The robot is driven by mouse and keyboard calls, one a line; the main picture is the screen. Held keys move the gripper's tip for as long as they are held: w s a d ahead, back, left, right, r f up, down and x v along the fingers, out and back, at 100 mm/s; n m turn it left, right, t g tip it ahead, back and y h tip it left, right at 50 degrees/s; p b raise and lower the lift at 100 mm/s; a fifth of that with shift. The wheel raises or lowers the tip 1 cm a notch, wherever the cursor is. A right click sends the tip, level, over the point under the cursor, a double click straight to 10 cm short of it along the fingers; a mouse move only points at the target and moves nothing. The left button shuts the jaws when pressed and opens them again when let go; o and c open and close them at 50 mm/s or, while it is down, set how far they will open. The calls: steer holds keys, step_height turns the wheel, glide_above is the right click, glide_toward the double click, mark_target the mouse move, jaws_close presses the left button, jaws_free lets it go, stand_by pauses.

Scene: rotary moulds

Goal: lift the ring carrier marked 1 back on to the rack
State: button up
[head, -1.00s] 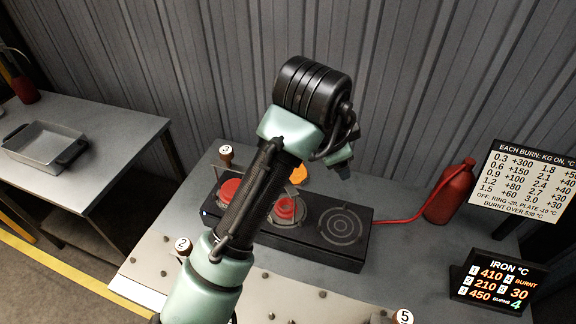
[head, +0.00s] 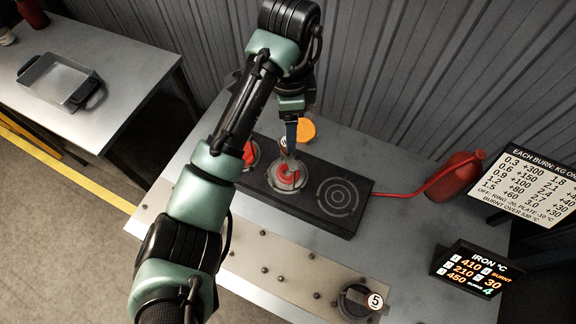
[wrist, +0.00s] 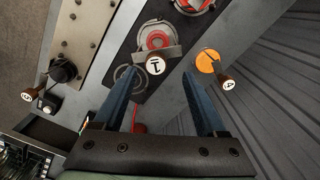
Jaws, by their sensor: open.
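The ring carrier marked 1 (head: 288,178) sits on the middle ring of the black burner, its centre glowing red. In the wrist view its round label 1 (wrist: 155,65) lies between my fingertips in the picture, with the grey-rimmed red part (wrist: 157,40) beyond. My gripper (head: 291,148) points down over this carrier with blue fingers. In the wrist view my gripper (wrist: 163,75) is open, its fingers spread either side of the label with nothing clamped. The rack seems to be the pale studded plate (head: 285,258) along the bench front. Carrier 5 (head: 355,302) stands at its right end.
An orange disc (head: 307,130) on the carrier marked 4 (wrist: 227,92) is close behind. Another red-centred piece (head: 249,153) is on the left burner, partly behind my arm. The right burner ring (head: 340,197) is empty. A red bottle (head: 455,177) and hose lie right.

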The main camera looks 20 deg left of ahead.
mark_target(287, 160)
steer(key=shift+w+f, duration=0.1)
steer(key=shift+f, duration=0.7)
steer(key=shift+s+f, duration=0.25)
steer(key=shift+f, duration=0.05)
steer(key=f, duration=0.1)
steer(key=f+p, duration=0.1)
steer(key=f, duration=0.1)
steer(key=shift+s+a+f, duration=0.1)
steer(key=shift+s+f, duration=0.05)
steer(key=shift+s, duration=0.2)
steer(key=shift+w+f, duration=0.1)
steer(key=shift+f, duration=0.4)
jaws_close()
steer(key=shift+r, duration=0.1)
